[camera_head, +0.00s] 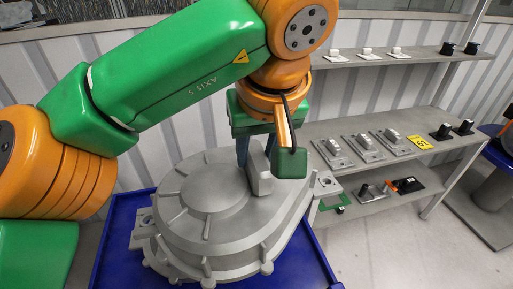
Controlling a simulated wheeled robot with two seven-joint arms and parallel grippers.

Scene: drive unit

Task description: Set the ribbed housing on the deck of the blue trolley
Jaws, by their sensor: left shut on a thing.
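The ribbed housing (207,195) is a large round grey metal casting with ribs, bolt lugs around its rim and an upright block on top. It sits over the deck of the blue trolley (318,262) and covers most of it. I cannot tell whether its underside touches the deck. My left gripper (256,165) comes down from above and is shut on the ribbed housing at its upright block. The fingertips are partly hidden behind the wrist parts and the block. My right gripper is not in view.
A grey shelf rack (400,131) stands close on the right, with small metal and black parts on several levels. A yellow label (420,142) is on its middle shelf. A dark round stand (492,192) is at the right edge. Grey floor (400,250) is clear at lower right.

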